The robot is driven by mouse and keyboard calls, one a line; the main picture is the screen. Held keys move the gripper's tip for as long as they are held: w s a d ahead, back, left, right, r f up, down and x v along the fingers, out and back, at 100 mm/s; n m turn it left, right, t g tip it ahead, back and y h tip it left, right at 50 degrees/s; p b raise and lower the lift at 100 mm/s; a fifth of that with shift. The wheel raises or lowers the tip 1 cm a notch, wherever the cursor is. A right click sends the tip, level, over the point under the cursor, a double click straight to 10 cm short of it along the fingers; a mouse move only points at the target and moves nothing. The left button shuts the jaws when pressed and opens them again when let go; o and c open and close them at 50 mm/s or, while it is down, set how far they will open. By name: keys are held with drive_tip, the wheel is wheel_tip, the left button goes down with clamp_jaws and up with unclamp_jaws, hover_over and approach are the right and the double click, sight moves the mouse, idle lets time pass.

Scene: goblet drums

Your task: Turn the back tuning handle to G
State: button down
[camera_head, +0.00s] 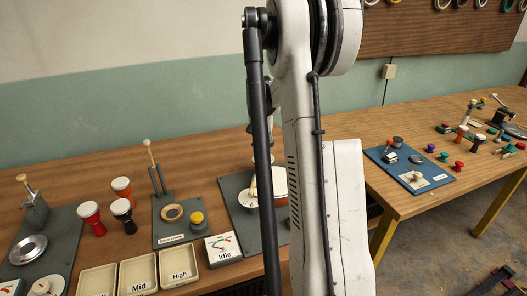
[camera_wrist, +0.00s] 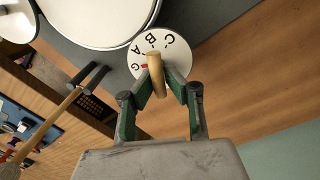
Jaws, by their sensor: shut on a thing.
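The back tuning handle (camera_wrist: 154,62) is a light wooden peg over a white lettered dial (camera_wrist: 178,58) in the wrist view. My gripper (camera_wrist: 158,77) is shut on this handle, with a green-sided finger on each side. The letters C, B, A and G show on the dial. A short red mark lies close beside G; the handle and fingers hide the lower dial. The large white drum head (camera_wrist: 98,14) is beside the dial. In the head view my arm hides most of the drum (camera_head: 279,184) and the gripper.
A second white dial (camera_wrist: 15,22) and a wooden-handled mallet (camera_wrist: 48,123) show left in the wrist view. In the head view, a meter reading Idle (camera_head: 223,248), labelled trays (camera_head: 138,275) and small red-and-white drums (camera_head: 92,218) stand left of my arm. A blue board (camera_head: 408,168) lies right.

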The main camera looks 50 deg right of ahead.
drive_tip(key=shift+s, duration=0.1)
idle(0.3)
drive_tip(key=c, duration=1.7)
unclamp_jaws()
drive_tip(key=shift+d, duration=0.1)
drive_tip(key=shift+c, duration=0.2)
drive_tip(key=shift+r, duration=0.15)
wheel_tip(320, 180, up, 12)
drive_tip(key=shift+w+a, duration=0.25)
drive_tip(key=shift+w, duration=0.1)
